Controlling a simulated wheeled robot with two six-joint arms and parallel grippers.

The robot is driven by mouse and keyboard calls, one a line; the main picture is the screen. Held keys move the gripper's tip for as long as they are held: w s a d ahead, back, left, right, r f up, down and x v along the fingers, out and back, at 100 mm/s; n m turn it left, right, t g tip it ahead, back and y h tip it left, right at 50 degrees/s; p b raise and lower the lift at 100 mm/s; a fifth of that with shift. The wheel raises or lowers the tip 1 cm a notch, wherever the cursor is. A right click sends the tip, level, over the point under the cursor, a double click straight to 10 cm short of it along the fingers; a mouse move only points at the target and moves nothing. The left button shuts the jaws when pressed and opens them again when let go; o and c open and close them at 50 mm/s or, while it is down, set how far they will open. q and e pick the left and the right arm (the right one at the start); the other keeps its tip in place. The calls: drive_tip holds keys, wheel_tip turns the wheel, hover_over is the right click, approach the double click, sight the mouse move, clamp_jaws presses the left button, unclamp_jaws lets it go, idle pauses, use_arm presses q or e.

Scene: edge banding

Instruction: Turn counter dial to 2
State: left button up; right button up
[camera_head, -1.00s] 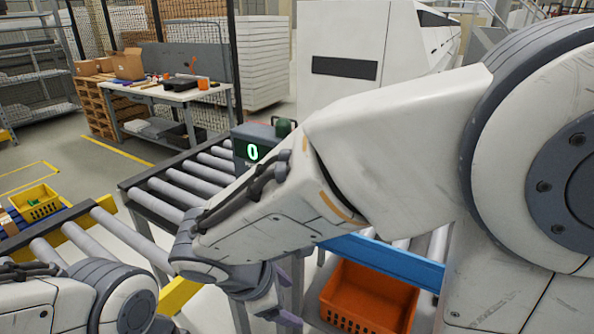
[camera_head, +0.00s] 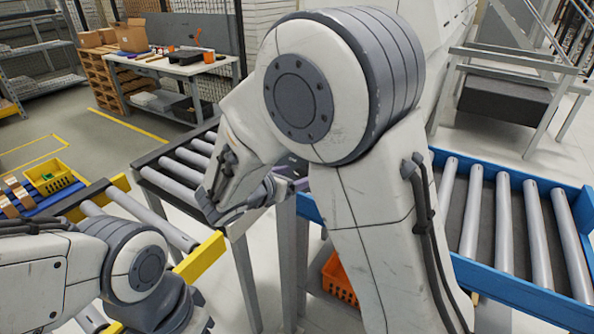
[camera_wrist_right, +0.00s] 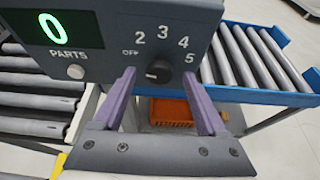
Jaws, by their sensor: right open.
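The counter box (camera_wrist_right: 85,25) is grey with a green 0 on its display (camera_wrist_right: 55,28) and the word PARTS below. Its dark round dial (camera_wrist_right: 158,72) has OFF, 2, 3, 4 and 5 marked around it. The small pale pointer mark is too small to read surely. My right gripper (camera_wrist_right: 160,90) is open, its purple fingers either side of the dial in the picture; I cannot tell whether they touch it. In the head view my right gripper (camera_head: 288,186) is partly hidden by my arm, which covers the counter. My left arm shows at lower left, its fingers out of view.
A grey roller conveyor (camera_head: 180,165) stands beside the counter, and a blue-framed roller conveyor (camera_head: 520,215) is at right. An orange crate (camera_head: 338,280) sits low beneath. A yellow crate (camera_head: 50,178) is at far left. A workbench (camera_head: 175,68) stands behind.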

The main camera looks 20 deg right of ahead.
drive_tip(key=shift+x, duration=0.95)
drive_tip(key=c, duration=1.2)
drive_tip(key=shift+a, duration=0.15)
drive_tip(key=shift+f+b, duration=0.15)
drive_tip(key=shift+b, duration=0.4)
drive_tip(key=shift+s+d+m+t+y+b, duration=0.15)
drive_tip(key=shift+m+t+y+b, duration=0.55)
drive_tip(key=shift+b, duration=1.9)
drive_tip(key=shift+s+d+m+t+h+b, duration=0.1)
drive_tip(key=shift+m+t+b, duration=0.25)
drive_tip(key=shift+m+b, duration=1.55)
drive_tip(key=shift+s+d+m+t+y+b, duration=0.15)
drive_tip(key=shift+t+y+b, duration=0.35)
drive_tip(key=shift+b, duration=2.8)
